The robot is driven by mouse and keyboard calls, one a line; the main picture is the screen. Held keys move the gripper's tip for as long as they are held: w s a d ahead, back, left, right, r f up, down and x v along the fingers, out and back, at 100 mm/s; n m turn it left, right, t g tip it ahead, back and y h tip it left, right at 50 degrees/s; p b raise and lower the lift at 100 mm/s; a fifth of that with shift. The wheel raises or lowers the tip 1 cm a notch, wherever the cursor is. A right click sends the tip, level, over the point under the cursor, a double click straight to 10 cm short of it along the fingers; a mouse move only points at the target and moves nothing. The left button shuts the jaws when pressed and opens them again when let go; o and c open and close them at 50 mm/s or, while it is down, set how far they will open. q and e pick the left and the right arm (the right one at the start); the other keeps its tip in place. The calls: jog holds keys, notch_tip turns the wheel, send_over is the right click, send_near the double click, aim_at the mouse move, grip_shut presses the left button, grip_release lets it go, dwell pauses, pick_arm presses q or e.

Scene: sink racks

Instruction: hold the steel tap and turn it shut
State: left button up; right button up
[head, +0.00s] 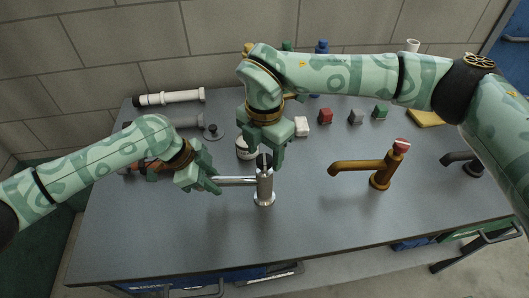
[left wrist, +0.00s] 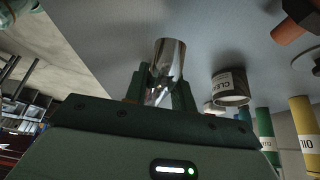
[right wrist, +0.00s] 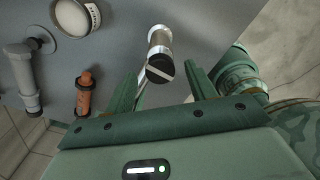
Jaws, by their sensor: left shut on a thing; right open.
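The steel tap (head: 264,191) stands upright on the grey worktop, its spout pointing left. My left gripper (head: 207,181) is shut on the end of the spout; in the left wrist view the shiny spout (left wrist: 168,62) sits between its fingers. My right gripper (head: 264,155) is over the tap's top, pointing down, and open. In the right wrist view the tap's round dark top with a pale bar (right wrist: 160,68) shows between the spread fingers, which look apart from it. The fingers partly hide the tap's top in the head view.
A brass tap (head: 380,176) with a red top stands to the right, and a dark tap (head: 466,160) farther right. A labelled white pot (left wrist: 231,88) is close behind the steel tap. Small blocks (head: 325,116) and pipe pieces (head: 175,97) lie farther back. The front worktop is clear.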

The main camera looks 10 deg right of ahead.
aim_at(264, 158)
notch_tip(264, 158, up, 11)
dwell(0.3)
pick_arm(q)
jog(key=o, duration=1)
jog(key=shift+r, duration=0.1)
